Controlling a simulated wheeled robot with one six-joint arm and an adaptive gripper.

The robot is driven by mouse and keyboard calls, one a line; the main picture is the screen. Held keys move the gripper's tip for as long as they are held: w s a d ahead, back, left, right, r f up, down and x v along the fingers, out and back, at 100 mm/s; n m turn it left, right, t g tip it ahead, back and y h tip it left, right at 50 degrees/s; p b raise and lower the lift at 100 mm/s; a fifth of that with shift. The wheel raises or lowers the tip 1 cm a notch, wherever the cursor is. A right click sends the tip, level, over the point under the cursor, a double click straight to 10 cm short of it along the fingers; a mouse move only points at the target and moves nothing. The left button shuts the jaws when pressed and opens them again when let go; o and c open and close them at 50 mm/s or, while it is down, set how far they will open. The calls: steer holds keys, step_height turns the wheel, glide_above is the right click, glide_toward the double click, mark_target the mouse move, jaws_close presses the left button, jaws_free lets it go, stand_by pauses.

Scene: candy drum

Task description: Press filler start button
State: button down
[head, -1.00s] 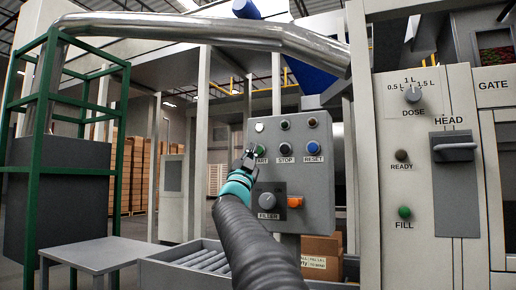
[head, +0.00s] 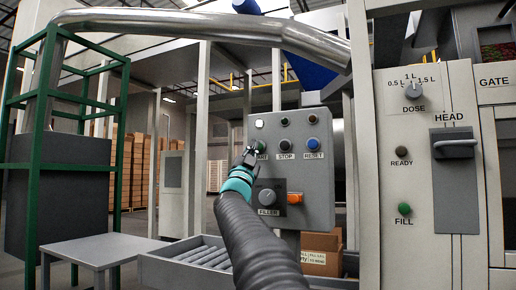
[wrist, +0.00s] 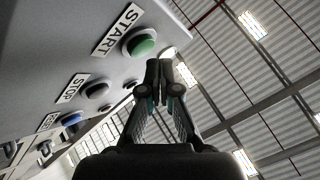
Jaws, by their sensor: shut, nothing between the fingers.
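The grey control panel (head: 322,190) carries a green button labelled START (head: 262,146), a dark STOP button (head: 285,145) and a blue RESET button (head: 312,144). In the head view my gripper (head: 250,154) is shut and empty, in front of the panel's left edge, partly covering START and its label. In the wrist view the green START button (wrist: 142,44) shows whole, and my shut fingertips (wrist: 159,70) are close beside it, below and right in the picture. They do not cover the button; I cannot tell the exact gap. The button shows no clear sign of being pushed in.
Below on the panel are a FILLER knob (head: 267,197) and an orange switch (head: 295,198). A separate cabinet at right has a green FILL button (head: 404,209) and a DOSE knob (head: 408,93). A roller conveyor (head: 208,256) lies low beneath the arm.

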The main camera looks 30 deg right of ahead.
steer(key=shift+w+d, duration=0.1)
stand_by(0.6)
steer(key=shift+w+d, duration=0.15)
steer(key=shift+d, duration=0.1)
